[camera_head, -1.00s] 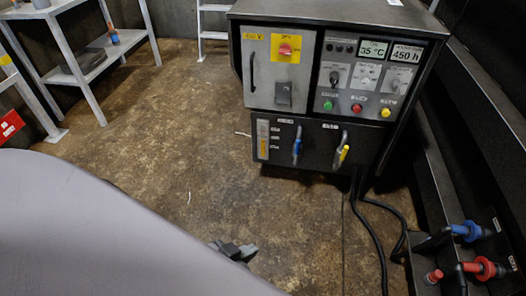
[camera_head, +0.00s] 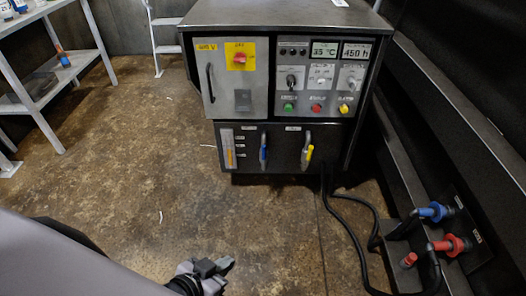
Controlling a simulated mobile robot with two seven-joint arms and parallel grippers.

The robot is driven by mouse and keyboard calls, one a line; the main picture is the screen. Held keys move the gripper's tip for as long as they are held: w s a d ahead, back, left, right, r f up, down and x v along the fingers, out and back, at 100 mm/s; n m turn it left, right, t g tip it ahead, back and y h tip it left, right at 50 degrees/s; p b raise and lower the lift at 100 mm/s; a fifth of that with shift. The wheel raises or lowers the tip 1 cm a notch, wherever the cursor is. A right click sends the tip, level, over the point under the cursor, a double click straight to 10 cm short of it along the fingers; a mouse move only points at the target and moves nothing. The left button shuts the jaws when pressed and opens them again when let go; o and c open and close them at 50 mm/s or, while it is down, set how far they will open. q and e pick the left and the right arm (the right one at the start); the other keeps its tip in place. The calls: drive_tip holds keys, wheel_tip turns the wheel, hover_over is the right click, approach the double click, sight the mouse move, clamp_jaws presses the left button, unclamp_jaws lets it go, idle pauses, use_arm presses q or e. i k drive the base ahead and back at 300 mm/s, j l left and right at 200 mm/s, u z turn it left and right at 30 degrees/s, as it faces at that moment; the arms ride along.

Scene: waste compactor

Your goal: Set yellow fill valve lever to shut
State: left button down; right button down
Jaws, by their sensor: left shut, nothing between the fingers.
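The yellow fill valve lever (camera_head: 308,152) is on the right of the dark lower front panel of the grey cabinet (camera_head: 284,148). It stands nearly upright, its top tilted slightly right. A similar blue lever (camera_head: 263,151) is to its left on the same panel. My left gripper (camera_head: 222,266) is low in the picture, in front of and below the cabinet, well apart from both levers. It is shut and empty. My right gripper is not in view.
Black hoses (camera_head: 345,225) run from the cabinet's lower right across the floor to blue (camera_head: 433,212) and red (camera_head: 450,246) fittings at the right. A shelf rack (camera_head: 45,85) stands at left, and a small step ladder (camera_head: 165,38) behind. The floor before the cabinet is clear.

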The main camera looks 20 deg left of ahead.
sight(311, 148)
drive_tip(key=j+z, duration=0.15)
drive_tip(key=i+j+z, duration=0.3)
drive_tip(key=i+j, duration=0.4)
drive_tip(key=i, duration=0.4)
